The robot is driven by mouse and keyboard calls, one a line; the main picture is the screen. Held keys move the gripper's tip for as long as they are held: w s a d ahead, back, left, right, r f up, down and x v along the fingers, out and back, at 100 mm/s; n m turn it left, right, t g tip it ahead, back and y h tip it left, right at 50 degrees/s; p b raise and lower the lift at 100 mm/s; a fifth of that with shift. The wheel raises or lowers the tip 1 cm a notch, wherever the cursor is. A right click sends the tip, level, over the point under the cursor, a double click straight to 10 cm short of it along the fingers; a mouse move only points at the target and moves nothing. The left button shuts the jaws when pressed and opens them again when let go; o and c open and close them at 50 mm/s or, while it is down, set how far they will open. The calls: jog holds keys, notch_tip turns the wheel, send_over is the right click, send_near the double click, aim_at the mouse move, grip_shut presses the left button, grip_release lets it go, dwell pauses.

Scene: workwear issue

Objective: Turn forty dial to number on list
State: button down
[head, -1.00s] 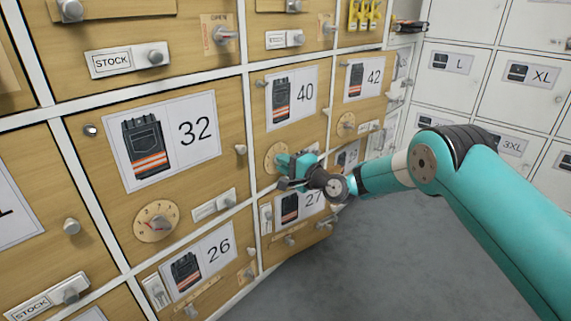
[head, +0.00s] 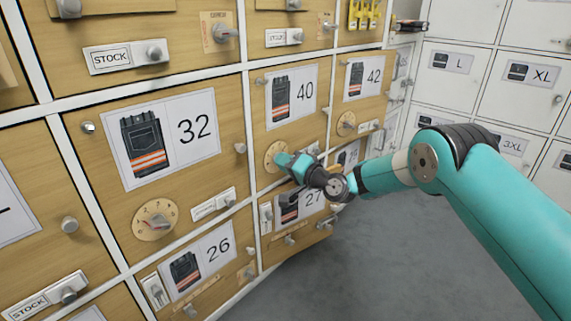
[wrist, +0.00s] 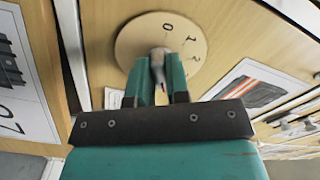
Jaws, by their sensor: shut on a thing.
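The forty dial (head: 273,157) is a round wooden disc below the picture card marked 40 (head: 292,96). In the wrist view the dial (wrist: 134,42) shows the digits 0, 1 and 2 along its edge. Its grey knob (wrist: 159,54) stands at the centre. My gripper (head: 284,162) is at this dial, and in the wrist view its two teal fingers (wrist: 158,79) are shut on the knob. The fingers cover part of the dial face. I cannot make out a list in these views.
To the left, the 32 door has its own dial (head: 155,219). Another dial (head: 346,123) sits below the 42 card. Knobs and label holders stick out around my gripper. White lockers (head: 515,85) stand at the right, and the grey floor (head: 400,260) is clear.

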dwell(0.3)
jog(key=c, duration=1.1)
grip_release()
jog(key=p+v, duration=0.2)
jog(key=v, duration=1.5)
jog(key=shift+s+d, duration=0.15)
